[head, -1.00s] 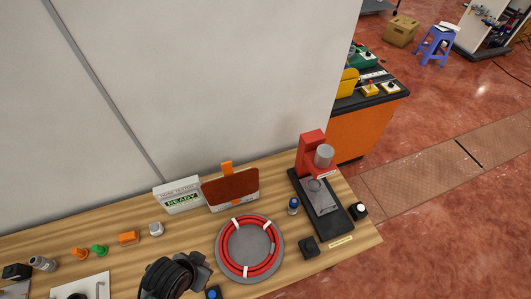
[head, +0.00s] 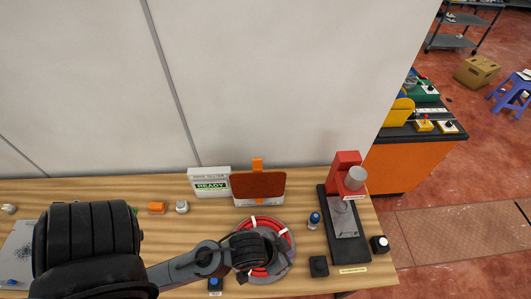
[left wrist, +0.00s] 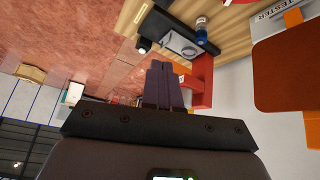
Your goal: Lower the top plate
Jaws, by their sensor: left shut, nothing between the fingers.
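The red press (head: 347,170) stands at the right end of the wooden table, with a grey cylinder (head: 357,178) on its head and a light plate (head: 344,220) on its black base (head: 362,252). I cannot tell for sure which part is the top plate. My left gripper (head: 281,252) is over the red ring on the grey disc, left of the press and apart from it; its fingers hardly show there. In the left wrist view, the gripper's fingers (left wrist: 163,85) are shut and empty, pointing towards the press (left wrist: 202,85). My right gripper is out of view.
The READY tester (head: 210,183) and a brown-red panel (head: 258,187) are at the back. The red ring (head: 285,232) lies on its grey disc.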

